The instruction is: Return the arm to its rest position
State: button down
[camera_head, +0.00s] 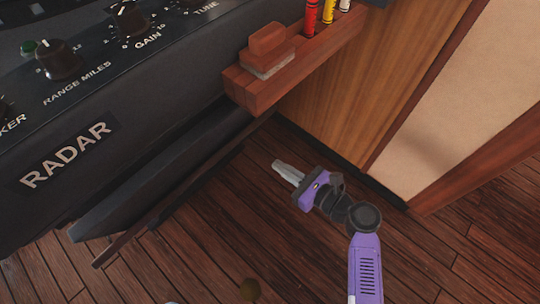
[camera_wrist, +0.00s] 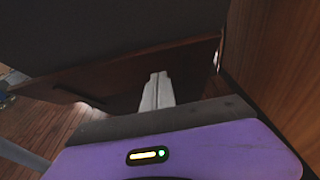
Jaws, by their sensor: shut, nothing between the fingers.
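My gripper (camera_head: 287,171) is in the lower middle of the head view, at the end of my purple and black arm. Its two pale fingers are together, with nothing between them. It is over the dark wooden floor, below and to the right of the radar console and apart from it. In the wrist view the closed fingers (camera_wrist: 156,92) point ahead toward a dark, shadowed area under a dark panel.
The radar console (camera_head: 150,110) fills the upper left. A wooden ledge (camera_head: 290,62) holding an eraser-like block (camera_head: 269,50) and several markers juts out above my gripper. A wood-panelled wall (camera_head: 370,80) stands at right. Plank floor (camera_head: 200,240) lies open below.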

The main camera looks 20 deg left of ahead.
jog(key=shift+s+d+r, duration=0.15)
jog(key=shift+s+d, duration=0.05)
jog(key=shift+d, duration=0.3)
